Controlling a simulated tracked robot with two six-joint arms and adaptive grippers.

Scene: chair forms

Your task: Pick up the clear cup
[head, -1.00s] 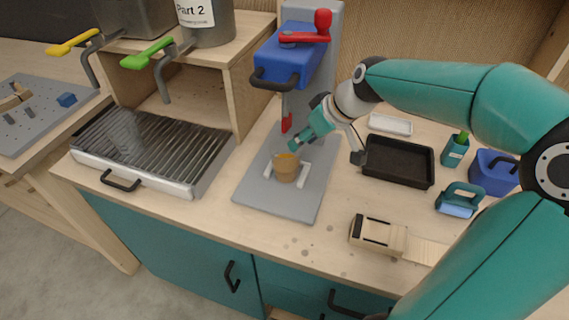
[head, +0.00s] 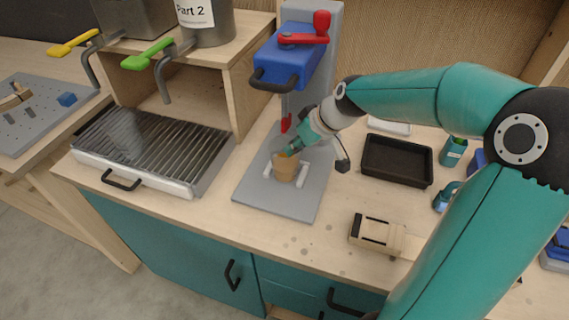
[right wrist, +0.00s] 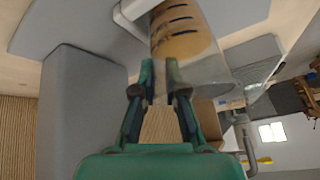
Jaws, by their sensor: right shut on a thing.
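The clear cup (head: 284,170), with tan-brown contents or backing showing through it, stands between two pale prongs on the grey base of the press. In the right wrist view the cup (right wrist: 188,40) shows as a see-through cylinder with dark marks on its side. My right gripper (head: 285,154) is at the cup's upper part, with its fingertips partly hidden in the head view. In the right wrist view its two fingers (right wrist: 164,82) are close together at the cup's wall, shut on it. My left gripper is not in view.
The blue press head (head: 285,66) with a red lever hangs above and behind the cup. A grill (head: 150,150) stands at left, a black tray (head: 397,161) at right. A wooden box-like tool (head: 376,232) lies in front. Bare counter lies between.

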